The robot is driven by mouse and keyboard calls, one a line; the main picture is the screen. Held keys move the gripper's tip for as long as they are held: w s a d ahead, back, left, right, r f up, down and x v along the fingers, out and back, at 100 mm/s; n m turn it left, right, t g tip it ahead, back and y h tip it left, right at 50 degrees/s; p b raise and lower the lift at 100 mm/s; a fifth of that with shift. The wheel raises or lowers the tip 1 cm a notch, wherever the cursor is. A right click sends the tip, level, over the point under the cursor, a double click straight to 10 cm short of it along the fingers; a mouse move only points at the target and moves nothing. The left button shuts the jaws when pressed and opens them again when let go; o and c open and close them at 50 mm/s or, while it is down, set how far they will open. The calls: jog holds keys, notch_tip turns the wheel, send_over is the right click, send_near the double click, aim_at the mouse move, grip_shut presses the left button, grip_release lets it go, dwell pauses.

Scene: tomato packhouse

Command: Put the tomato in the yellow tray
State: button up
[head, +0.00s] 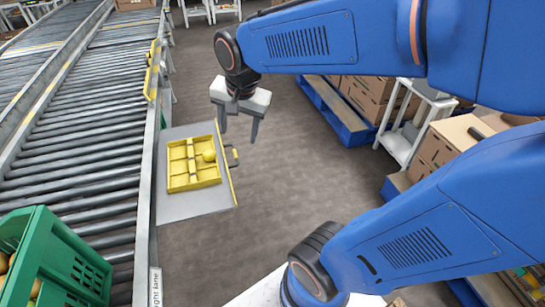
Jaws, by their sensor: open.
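A yellow tray (195,185) with several compartments lies on a grey side shelf beside the roller conveyor. A round yellow tomato (209,155) sits in a compartment on the tray's right side. My gripper (239,136) is open, with its fingers pointing down and nothing between them. In the picture it is above and to the right of the tray, apart from the tomato. Its exact height over the floor or shelf is hard to tell.
The roller conveyor (80,140) runs along the left. A green crate (75,260) with round produce stands at the lower left. Cardboard boxes (370,95) are at the right; the floor between is clear.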

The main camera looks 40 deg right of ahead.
jog(key=s+d+n+t, duration=0.1)
jog(key=s+n, duration=0.9)
jog(key=s, duration=0.3)
jog(key=shift+d+f, duration=0.4)
jog(key=shift+f, duration=0.05)
jog(key=shift+s, duration=0.1)
